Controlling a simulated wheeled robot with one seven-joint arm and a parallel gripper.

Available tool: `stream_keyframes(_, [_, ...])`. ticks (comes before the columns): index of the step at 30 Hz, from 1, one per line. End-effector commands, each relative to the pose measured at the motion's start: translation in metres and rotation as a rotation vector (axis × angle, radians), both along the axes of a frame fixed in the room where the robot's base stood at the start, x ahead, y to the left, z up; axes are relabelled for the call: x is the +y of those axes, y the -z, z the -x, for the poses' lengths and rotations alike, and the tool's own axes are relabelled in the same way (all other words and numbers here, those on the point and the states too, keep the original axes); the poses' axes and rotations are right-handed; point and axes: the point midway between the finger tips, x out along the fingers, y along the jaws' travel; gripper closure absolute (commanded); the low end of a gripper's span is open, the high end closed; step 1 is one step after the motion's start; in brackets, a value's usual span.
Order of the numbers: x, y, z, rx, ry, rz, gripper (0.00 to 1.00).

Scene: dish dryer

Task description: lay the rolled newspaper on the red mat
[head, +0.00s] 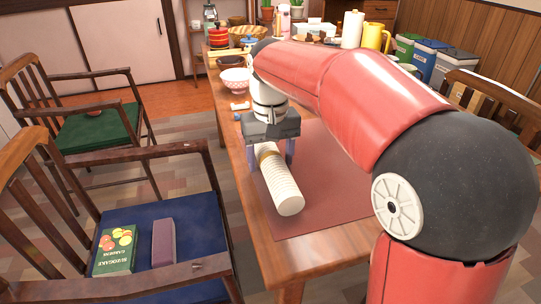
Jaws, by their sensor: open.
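The rolled newspaper (281,186) is a pale ribbed cylinder with a brown band near its far end. It lies lengthwise over the left part of the red mat (325,190), its near end pointing toward me. My gripper (271,157) is open above the far end of the roll, with one finger on each side of it. The far tip of the roll is hidden under the gripper. I cannot tell whether the fingers touch it.
Bowls (235,80), a yellow mug (374,37) and a paper towel roll (352,29) stand farther back on the wooden table (256,222). Chairs flank the table; the blue-seated one holds a green box (116,250) and a purple block (163,243). The mat's right part looks clear.

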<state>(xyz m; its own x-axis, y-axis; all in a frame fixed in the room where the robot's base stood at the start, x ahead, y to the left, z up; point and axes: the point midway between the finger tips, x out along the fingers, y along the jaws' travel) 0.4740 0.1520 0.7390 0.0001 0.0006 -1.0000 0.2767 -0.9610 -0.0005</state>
Motion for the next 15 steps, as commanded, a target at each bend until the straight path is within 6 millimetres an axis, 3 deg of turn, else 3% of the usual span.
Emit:
stream_keyframes(5, [0.000,-0.013,0.000,-0.002,0.000,-0.001,0.35])
stream_keyframes(15, [0.000,-0.084,-0.001,-0.004,0.001,-0.001,0.35])
